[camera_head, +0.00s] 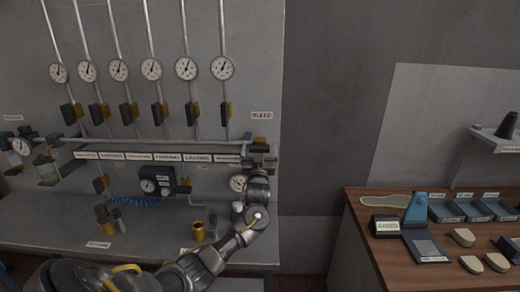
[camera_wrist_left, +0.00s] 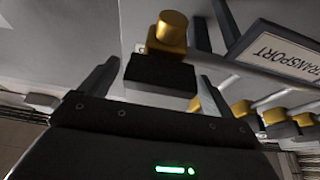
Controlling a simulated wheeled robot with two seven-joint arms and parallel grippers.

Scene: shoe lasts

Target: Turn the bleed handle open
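The BLEED label (camera_head: 262,115) is on the wall at the right end of the pipe panel. My left arm reaches up from the bottom, with its left gripper (camera_head: 262,162) just below that label, by the pipe's right end. The gripper hides most of the fitting there. In the left wrist view, the two fingers of the left gripper (camera_wrist_left: 158,74) stand apart. A black block, likely the bleed handle (camera_wrist_left: 160,76), with a brass knob (camera_wrist_left: 172,28) lies between them. Gaps show on both sides; contact cannot be told. My right gripper is not in view.
A row of station labels (camera_head: 168,157) runs along the pipe left of the gripper, with several black-and-brass valves and dial gauges (camera_head: 186,68) above. A TRANSPORT label (camera_wrist_left: 275,52) is close beside the fingers. A wooden bench (camera_head: 362,215) with trays stands at right.

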